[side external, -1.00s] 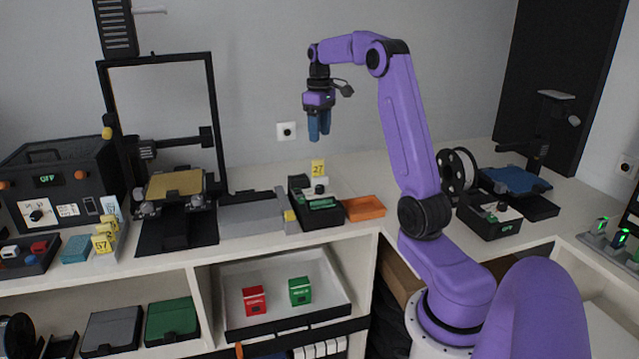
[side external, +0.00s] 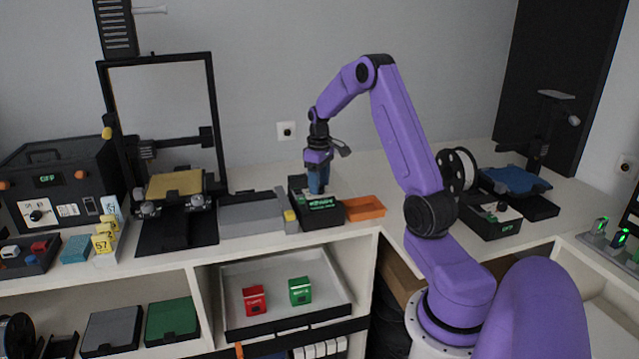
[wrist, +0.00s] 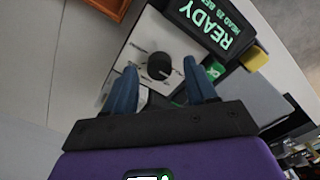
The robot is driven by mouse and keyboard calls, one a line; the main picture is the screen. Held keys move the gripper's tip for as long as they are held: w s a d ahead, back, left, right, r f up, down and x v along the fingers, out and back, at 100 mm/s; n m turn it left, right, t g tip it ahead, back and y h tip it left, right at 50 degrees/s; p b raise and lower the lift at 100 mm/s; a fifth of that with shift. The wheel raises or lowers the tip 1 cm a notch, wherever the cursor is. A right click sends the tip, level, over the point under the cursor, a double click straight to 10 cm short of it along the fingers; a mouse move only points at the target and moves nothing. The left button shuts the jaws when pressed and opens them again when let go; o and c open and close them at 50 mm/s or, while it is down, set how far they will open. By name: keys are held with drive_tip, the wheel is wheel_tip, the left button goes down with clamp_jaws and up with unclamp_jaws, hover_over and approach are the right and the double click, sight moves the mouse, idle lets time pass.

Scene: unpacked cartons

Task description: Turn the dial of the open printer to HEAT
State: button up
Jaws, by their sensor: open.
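The open printer (side external: 211,105) is a black frame with a gold bed, left of centre in the side view. A black control box (side external: 322,217) with a green-lit screen stands right of it. In the wrist view, the black round dial (wrist: 158,66) sits on the box's pale panel (wrist: 150,35), with small labels around it too blurred to read. The screen (wrist: 208,25) reads READY. My gripper (side external: 318,190) points down over the box; in the wrist view its blue fingers (wrist: 161,72) are open, one on each side of the dial. Contact cannot be told.
An orange tray (side external: 364,207) lies just right of the box, and a grey block (side external: 250,212) stands on its left. An enclosed printer (side external: 60,180) with its own dial is at far left. Another control box (side external: 488,220) and a spool (side external: 457,170) stand at right.

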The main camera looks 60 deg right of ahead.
drive_tip(key=shift+f, duration=0.3)
clamp_jaws()
drive_tip(key=shift+m, duration=0.3)
drive_tip(key=m, duration=0.4)
drive_tip(key=shift+r+m, duration=0.1)
drive_tip(key=shift+m, duration=1.9)
